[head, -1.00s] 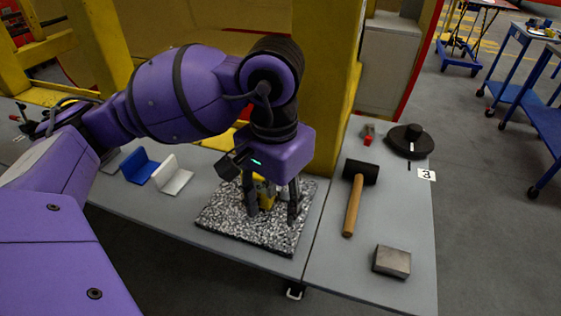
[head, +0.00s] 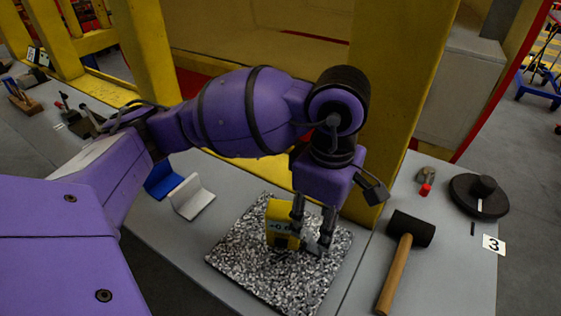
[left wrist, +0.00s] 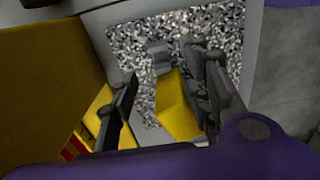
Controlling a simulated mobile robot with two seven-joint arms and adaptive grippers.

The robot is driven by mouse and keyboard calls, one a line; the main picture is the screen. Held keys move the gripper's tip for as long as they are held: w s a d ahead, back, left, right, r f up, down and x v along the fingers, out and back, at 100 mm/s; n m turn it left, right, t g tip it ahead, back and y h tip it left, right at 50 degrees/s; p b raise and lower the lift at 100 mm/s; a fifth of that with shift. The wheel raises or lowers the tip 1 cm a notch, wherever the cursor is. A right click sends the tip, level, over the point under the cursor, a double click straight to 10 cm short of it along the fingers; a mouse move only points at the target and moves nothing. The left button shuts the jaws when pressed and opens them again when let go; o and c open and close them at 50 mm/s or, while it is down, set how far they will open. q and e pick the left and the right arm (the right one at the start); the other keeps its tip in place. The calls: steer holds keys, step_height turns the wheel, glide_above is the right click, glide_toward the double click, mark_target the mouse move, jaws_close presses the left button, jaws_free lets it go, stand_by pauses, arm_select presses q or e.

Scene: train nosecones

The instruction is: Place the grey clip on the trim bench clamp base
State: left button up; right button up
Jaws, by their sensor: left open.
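My left gripper (head: 312,236) points down over the speckled plate (head: 240,265), beside a yellow gauge block (head: 281,222) with a small display. Its fingers are apart. In the left wrist view the open gripper (left wrist: 168,100) has a yellow part (left wrist: 177,105) and a small grey part (left wrist: 160,56) showing between its fingers; I cannot tell whether either is touched. A pale grey L-shaped piece (head: 191,197) stands left of the plate, next to a blue one (head: 163,180); I cannot tell whether it is the grey clip. I cannot identify the clamp base for certain. My right gripper is not in view.
A mallet (head: 405,255), a red-tipped clamp (head: 426,182) and a round black base (head: 479,197) are on the right table. A yellow post (head: 400,110) rises behind the plate. Small tools stand at the far left. The front left tabletop is clear.

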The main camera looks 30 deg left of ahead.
mark_target(316, 247)
arm_select(q)
step_height(316, 247, down, 7)
steer(key=shift+f, duration=0.1)
steer(key=c, duration=1)
